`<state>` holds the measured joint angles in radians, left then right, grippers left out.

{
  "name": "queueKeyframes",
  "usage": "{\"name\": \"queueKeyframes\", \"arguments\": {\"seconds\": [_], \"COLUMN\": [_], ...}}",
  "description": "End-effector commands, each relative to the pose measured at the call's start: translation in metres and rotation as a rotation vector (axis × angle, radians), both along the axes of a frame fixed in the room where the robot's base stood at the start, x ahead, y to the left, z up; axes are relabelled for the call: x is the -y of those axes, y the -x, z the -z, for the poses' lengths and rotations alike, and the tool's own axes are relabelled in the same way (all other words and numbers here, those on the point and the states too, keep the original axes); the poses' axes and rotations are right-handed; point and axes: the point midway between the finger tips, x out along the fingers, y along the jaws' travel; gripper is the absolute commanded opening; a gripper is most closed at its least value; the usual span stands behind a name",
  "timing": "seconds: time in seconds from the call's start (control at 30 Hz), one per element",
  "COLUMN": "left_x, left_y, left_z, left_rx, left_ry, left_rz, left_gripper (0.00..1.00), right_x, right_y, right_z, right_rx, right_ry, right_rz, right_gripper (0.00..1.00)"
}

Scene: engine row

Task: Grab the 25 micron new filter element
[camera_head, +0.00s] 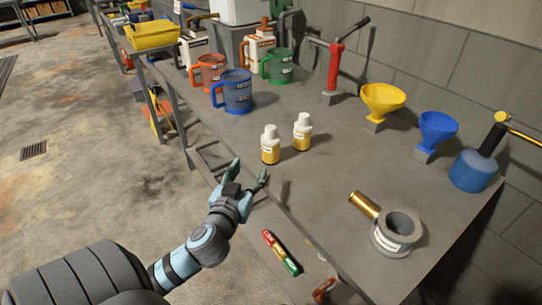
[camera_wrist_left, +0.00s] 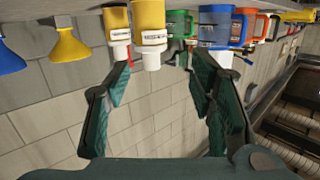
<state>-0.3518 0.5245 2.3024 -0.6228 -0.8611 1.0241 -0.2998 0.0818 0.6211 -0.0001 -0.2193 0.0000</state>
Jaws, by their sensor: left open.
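No 25 micron marking is readable, so I cannot tell which thing is the new filter element. A gold cylinder (camera_head: 365,205) lies on the workbench beside a grey ring-shaped holder (camera_head: 397,234) with a white label. Two small yellow-and-white bottles stand near the bench's front edge, one nearer (camera_head: 271,146) and one farther (camera_head: 302,133). The bottles also show upside down in the left wrist view, one left (camera_wrist_left: 117,30) and one right (camera_wrist_left: 150,24). My left gripper (camera_head: 249,173) is open and empty by the front edge, apart from the bottles. Its spread fingers show in the wrist view (camera_wrist_left: 163,80).
Red (camera_head: 207,73), blue (camera_head: 237,92) and green (camera_head: 279,66) jugs stand behind the bottles. Yellow (camera_head: 382,99) and blue (camera_head: 437,131) funnels stand near the wall. Mid-bench is clear.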

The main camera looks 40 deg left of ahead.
Motion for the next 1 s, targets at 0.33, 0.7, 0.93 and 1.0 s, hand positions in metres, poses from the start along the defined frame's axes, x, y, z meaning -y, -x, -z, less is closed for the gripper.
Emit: {"name": "queueKeyframes", "arguments": {"seconds": [0.33, 0.7, 0.93, 1.0], "left_x": [-0.02, -0.041, -0.047, -0.047], "left_y": [-0.078, -0.135, -0.151, -0.151], "left_z": [-0.032, -0.025, -0.024, -0.024], "left_rx": [0.133, 0.129, 0.126, 0.126], "left_ry": [-0.007, -0.005, -0.005, -0.005], "left_rz": [0.054, 0.054, 0.056, 0.056], "left_gripper": [0.49, 0.49, 0.49, 0.49], "right_x": [0.0, -0.001, -0.002, -0.002], "right_y": [0.0, 0.001, 0.001, 0.001], "right_z": [-0.001, 0.0, 0.0, 0.0], "right_rx": [-0.001, -0.002, -0.002, -0.002], "right_ry": [0.0, -0.002, -0.003, -0.003], "right_rz": [0.0, 0.001, 0.001, 0.001], "right_gripper": [0.45, 0.45, 0.45, 0.45]}}
